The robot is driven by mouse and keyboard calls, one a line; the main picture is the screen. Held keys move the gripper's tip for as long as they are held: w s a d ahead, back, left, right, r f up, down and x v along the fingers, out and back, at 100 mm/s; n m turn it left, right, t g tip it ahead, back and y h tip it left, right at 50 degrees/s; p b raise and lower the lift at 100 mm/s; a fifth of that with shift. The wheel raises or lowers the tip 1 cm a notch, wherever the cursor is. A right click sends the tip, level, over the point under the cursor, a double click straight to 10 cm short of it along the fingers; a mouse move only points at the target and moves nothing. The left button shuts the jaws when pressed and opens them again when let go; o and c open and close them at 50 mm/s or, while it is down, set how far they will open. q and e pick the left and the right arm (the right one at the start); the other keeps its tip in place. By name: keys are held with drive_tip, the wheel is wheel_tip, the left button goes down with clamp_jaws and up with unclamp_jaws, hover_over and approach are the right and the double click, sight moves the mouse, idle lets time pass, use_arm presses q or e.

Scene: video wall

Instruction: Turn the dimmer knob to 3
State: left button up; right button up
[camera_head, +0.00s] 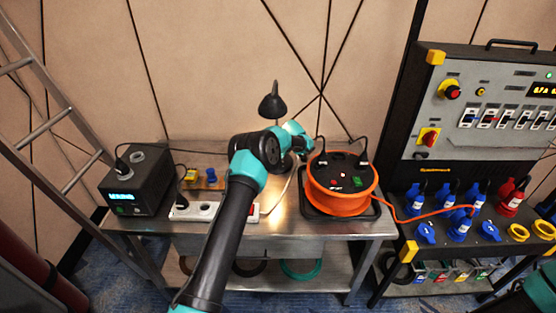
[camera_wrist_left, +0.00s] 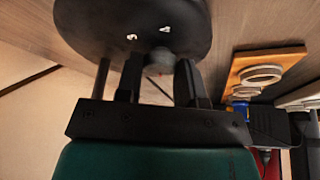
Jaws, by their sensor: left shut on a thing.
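The dimmer knob (camera_wrist_left: 158,58) is a small dark knob at the edge of a round black base (camera_wrist_left: 95,22) in the left wrist view. Two small white marks show on the base, too blurred to read. My left gripper (camera_wrist_left: 158,84) has a finger on each side of the knob and is shut on it. In the head view, my left arm reaches to the back of the metal bench beside a black lamp shade (camera_head: 272,103). The arm hides most of the lamp's lower part there, and the knob cannot be made out. My right gripper is out of view.
An orange cable reel (camera_head: 338,203) stands right of my left arm. A white power strip (camera_head: 185,212) and a black box with a lit display (camera_head: 138,182) are on the left. A control panel (camera_head: 490,110) stands at right. An orange-brown board (camera_wrist_left: 268,62) shows in the wrist view.

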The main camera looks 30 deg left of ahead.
use_arm(q)
drive_tip(key=shift+m, duration=0.3)
drive_tip(key=m+t, duration=0.1)
drive_tip(key=m, duration=0.3)
drive_tip(key=shift+s+t+h, duration=0.2)
drive_tip(key=shift+t+h, duration=0.1)
drive_tip(key=shift+t, duration=0.1)
drive_tip(key=m, duration=0.2)
drive_tip(key=m+t+h, duration=0.1)
drive_tip(key=m, duration=0.1)
drive_tip(key=shift+s+a+m+t, duration=0.1)
drive_tip(key=shift+a+m+t, duration=0.05)
drive_tip(key=shift+m+t, duration=0.2)
drive_tip(key=m+h, duration=0.1)
drive_tip(key=m, duration=0.3)
drive_tip(key=shift+a+m+t+h, duration=0.15)
drive_tip(key=shift+m+t+h, duration=0.1)
drive_tip(key=shift+m+h, duration=0.15)
drive_tip(key=shift+a+m+h, duration=0.15)
drive_tip(key=shift+m+h, duration=0.65)
drive_tip(key=shift+m, duration=1.35)
drive_tip(key=shift+s, duration=0.1)
drive_tip(key=o, duration=0.9)
